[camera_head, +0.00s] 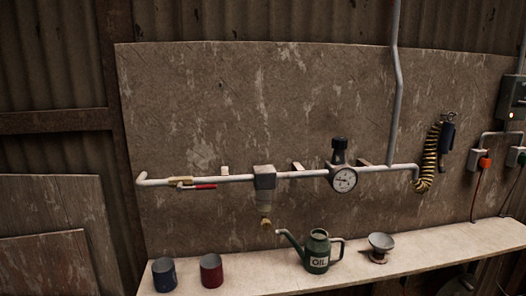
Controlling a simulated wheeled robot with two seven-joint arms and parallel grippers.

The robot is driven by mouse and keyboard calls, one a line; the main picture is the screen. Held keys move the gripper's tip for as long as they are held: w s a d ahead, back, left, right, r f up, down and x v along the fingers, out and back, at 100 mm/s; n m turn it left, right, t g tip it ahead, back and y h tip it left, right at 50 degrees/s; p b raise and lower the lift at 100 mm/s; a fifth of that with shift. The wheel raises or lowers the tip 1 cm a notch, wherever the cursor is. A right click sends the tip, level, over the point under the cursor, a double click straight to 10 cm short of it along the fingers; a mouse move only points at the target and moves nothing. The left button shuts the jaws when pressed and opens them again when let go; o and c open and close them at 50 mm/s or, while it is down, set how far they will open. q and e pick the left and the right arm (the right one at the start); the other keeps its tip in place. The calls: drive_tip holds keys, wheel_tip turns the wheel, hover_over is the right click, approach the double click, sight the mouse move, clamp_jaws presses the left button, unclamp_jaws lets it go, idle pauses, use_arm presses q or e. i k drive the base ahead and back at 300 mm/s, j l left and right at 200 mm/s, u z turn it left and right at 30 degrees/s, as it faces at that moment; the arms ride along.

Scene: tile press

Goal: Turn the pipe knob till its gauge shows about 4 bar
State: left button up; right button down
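A black knob (339,144) stands on top of a regulator body on the grey pipe (312,174), right of centre in the head view. A round white-faced gauge (343,180) hangs on the pipe just below the knob. The gauge has a dark needle, but its numbers are too small to read. Neither of my grippers shows in the head view, and nothing touches the knob.
A red-handled valve (200,187) and a filter bowl (265,205) sit on the pipe left of the gauge. Below, a shelf (420,253) bears a green oil can (318,252), a funnel (380,245), a blue cup (164,274) and a red cup (211,270). A yellow coiled hose (429,160) hangs right.

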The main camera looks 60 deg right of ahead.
sight(340, 143)
drive_tip(key=z, duration=2.25)
